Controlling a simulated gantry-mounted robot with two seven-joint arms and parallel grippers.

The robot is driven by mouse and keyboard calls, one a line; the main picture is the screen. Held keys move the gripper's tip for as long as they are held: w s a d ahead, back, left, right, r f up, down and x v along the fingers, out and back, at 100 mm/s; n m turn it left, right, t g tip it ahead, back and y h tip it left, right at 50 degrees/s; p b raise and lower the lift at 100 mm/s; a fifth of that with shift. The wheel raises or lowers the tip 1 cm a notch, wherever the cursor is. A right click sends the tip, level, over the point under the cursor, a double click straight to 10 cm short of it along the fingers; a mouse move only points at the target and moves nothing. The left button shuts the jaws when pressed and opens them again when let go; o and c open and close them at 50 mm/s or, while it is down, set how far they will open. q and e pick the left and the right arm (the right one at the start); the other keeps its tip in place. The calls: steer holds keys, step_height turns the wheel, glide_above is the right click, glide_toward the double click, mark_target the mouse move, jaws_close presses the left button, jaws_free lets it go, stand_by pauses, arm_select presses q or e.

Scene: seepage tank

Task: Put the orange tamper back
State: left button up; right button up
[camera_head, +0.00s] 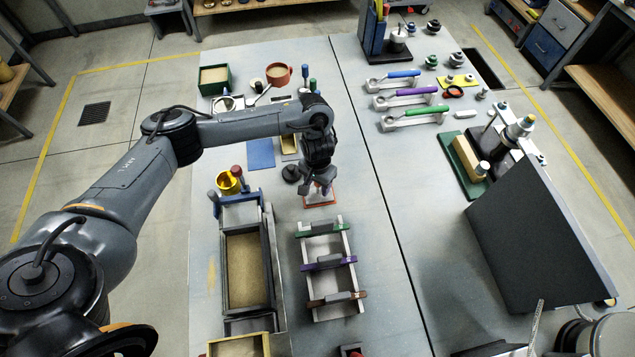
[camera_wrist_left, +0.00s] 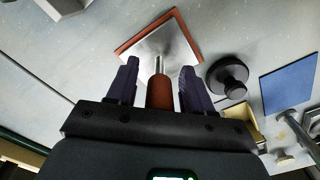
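The orange tamper stands on the table below my left gripper. Its orange handle (camera_wrist_left: 160,92) points up between the fingers in the left wrist view, with a metal shaft and a square silver plate (camera_wrist_left: 150,42) edged in orange beyond it. In the head view the orange-edged plate (camera_head: 321,199) shows just under the gripper. My left gripper (camera_head: 321,186), also in the left wrist view (camera_wrist_left: 160,80), is open, with fingers on either side of the handle and a small gap on each side. I cannot tell whether the orange edge belongs to the plate or a pad beneath.
A dark round knobbed piece (camera_wrist_left: 228,77) and a blue mat (camera_head: 260,153) lie close by. A long sand-filled tank (camera_head: 268,270) and a rack with green, purple and brown bars (camera_head: 327,264) stand nearer. A black panel (camera_head: 540,240) rises at the right.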

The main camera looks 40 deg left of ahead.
arm_select(q)
steer(key=shift+r, duration=0.1)
step_height(320, 180, up, 12)
steer(key=p, duration=0.5)
steer(key=shift+p, duration=0.35)
steer(key=s+d+f+m+t+h, duration=0.1)
steer(key=d+f+m+h, duration=0.15)
steer(key=d, duration=0.65)
steer(key=s+d+f+m+t+h, duration=0.15)
steer(key=d+m, duration=0.25)
steer(key=d, duration=0.5)
steer(key=s+d+r+m+t+h, duration=0.1)
steer(key=s+d+r+t, duration=0.1)
steer(key=d, duration=0.5)
steer(key=s+d+r+m+t+h, duration=0.1)
steer(key=d+r+t+h, duration=0.15)
steer(key=d, duration=0.45)
steer(key=s+a+f+n+g+y, duration=0.1)
steer(key=s+a+n+y, duration=0.1)
steer(key=s+a, duration=0.6)
steer(key=s+a+f+n+g+y, duration=0.1)
steer(key=s+a+y, duration=0.4)
steer(key=a, duration=1)
steer(key=s+n+g, duration=0.1)
steer(key=s+n, duration=0.1)
steer(key=shift+s+f, duration=0.3)
steer(key=shift+s, duration=0.1)
